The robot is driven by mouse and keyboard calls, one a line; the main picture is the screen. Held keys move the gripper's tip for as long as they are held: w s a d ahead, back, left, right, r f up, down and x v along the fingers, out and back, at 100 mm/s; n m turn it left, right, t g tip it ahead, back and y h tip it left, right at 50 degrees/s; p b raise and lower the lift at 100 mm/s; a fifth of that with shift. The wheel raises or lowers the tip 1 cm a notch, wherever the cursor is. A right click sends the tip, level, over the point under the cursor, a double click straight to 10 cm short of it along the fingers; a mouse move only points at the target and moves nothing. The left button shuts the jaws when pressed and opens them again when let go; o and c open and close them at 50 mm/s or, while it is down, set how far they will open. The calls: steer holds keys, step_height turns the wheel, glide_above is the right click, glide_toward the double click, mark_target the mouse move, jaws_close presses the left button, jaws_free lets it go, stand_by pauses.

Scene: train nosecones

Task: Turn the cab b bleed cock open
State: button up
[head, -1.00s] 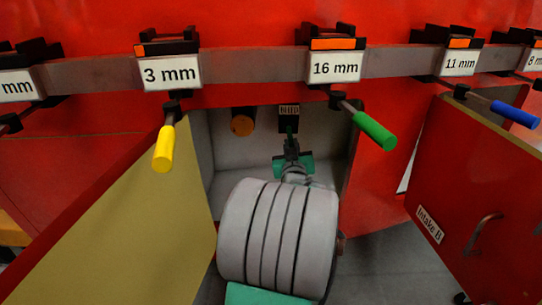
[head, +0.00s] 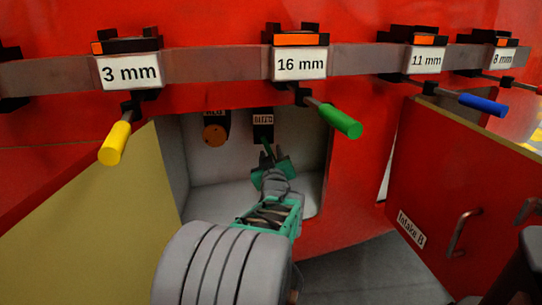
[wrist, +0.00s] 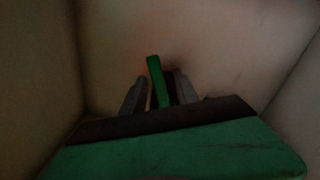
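The bleed cock is a black block (head: 263,118) with a label, on the back wall of the open Intake B compartment. Its green lever (head: 266,143) hangs below the block. In the wrist view the lever (wrist: 158,82) stands nearly upright, leaning slightly left, between my fingertips. My gripper (head: 270,157) reaches into the compartment from below and is at the lever. In the wrist view my gripper (wrist: 160,92) is open, with a gap between the left finger and the lever. Whether the right finger touches it is unclear.
An orange round-faced knob (head: 215,134) is left of the cock. Yellow (head: 116,142) and green (head: 340,121) handles project above the compartment opening. A yellowish panel (head: 92,215) bounds the left side. The red Intake B door (head: 460,180) stands open at right.

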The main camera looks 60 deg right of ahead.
steer(key=v, duration=0.7)
steer(key=shift+s+a+p, duration=0.15)
steer(key=shift+a+p, duration=0.2)
steer(key=shift+p, duration=0.1)
steer(key=shift+c, duration=0.5)
